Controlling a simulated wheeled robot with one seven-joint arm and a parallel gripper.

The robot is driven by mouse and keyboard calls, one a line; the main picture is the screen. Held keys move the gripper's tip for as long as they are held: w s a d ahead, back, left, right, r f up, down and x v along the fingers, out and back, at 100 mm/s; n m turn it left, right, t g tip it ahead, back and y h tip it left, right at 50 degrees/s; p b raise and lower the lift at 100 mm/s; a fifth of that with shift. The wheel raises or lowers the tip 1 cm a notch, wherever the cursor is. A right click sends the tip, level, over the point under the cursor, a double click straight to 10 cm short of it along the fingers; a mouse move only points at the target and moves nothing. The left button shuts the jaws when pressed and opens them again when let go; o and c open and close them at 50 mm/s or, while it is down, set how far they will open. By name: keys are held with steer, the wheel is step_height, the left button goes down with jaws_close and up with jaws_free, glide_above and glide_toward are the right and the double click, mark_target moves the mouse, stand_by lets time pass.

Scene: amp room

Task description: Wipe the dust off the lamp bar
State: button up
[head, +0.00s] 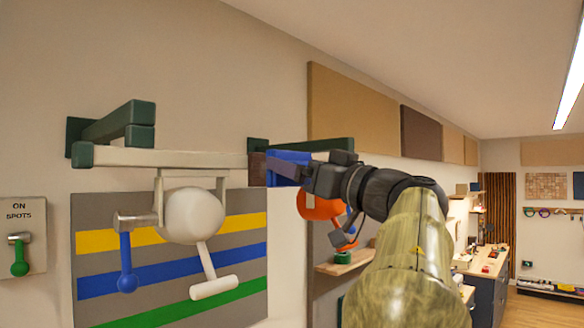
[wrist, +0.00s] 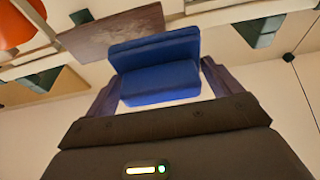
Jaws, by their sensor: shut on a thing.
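The pale lamp bar (head: 185,158) runs level along the wall between dark green brackets. A brownish-purple patch (head: 257,169) covers its right end; it also shows as a flat brown area in the wrist view (wrist: 112,34). My gripper (head: 290,172) is at the bar's right end, shut on a blue block (wrist: 160,82), which looks like a wiping pad. The block sits between both fingers, its far face close to the brown patch. I cannot tell whether they touch. The face towards the bar is hidden.
A white round lamp (head: 194,216) hangs below the bar, with blue and white handles. An orange lamp (head: 322,206) is below my gripper. Green brackets (head: 119,123) jut out at the left. A wall switch (head: 20,240) with a green lever is far left. Open floor lies at right.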

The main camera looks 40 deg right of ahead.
steer(key=shift+w+a, duration=0.15)
steer(key=shift+w, duration=2.7)
steer(key=shift+w+a, duration=0.1)
steer(key=shift+w, duration=0.75)
steer(key=shift+d, duration=1.65)
steer(key=d, duration=0.3)
steer(key=shift+w, duration=0.3)
